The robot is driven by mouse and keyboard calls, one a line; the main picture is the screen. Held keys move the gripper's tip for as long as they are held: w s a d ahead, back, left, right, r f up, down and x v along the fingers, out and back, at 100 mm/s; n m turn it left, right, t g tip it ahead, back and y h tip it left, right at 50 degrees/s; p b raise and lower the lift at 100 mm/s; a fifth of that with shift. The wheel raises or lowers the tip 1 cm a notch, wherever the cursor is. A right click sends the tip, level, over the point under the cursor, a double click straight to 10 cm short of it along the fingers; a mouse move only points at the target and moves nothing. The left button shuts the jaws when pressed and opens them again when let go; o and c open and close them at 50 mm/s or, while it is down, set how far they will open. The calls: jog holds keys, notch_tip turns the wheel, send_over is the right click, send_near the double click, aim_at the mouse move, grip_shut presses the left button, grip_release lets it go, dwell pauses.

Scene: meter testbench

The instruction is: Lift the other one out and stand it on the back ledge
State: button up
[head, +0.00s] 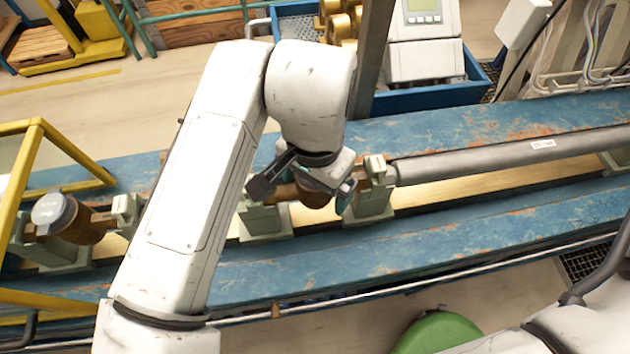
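A brass meter (314,197) sits low in the bench channel between two pale green supports, the left support (265,222) and the right one (371,190). My gripper (304,192) is directly over it, fingers spread wide on either side; the dark left finger stands clear of the meter's body. The wrist hides the meter's top, and I cannot tell whether the right finger touches it. A second brass meter with a grey lid (60,212) sits in supports at the left. The back ledge (450,136) is the worn blue strip behind the channel.
A grey pipe (500,158) runs right from the right support. A yellow frame (38,150) stands around the left meter. A dark post (370,60) rises behind the ledge, by a blue bin (425,98) holding a grey device. The ledge right of my wrist is clear.

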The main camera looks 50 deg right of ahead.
jog(key=c, duration=1.6)
jog(key=shift+c, duration=0.6)
jog(key=shift+r, duration=0.1)
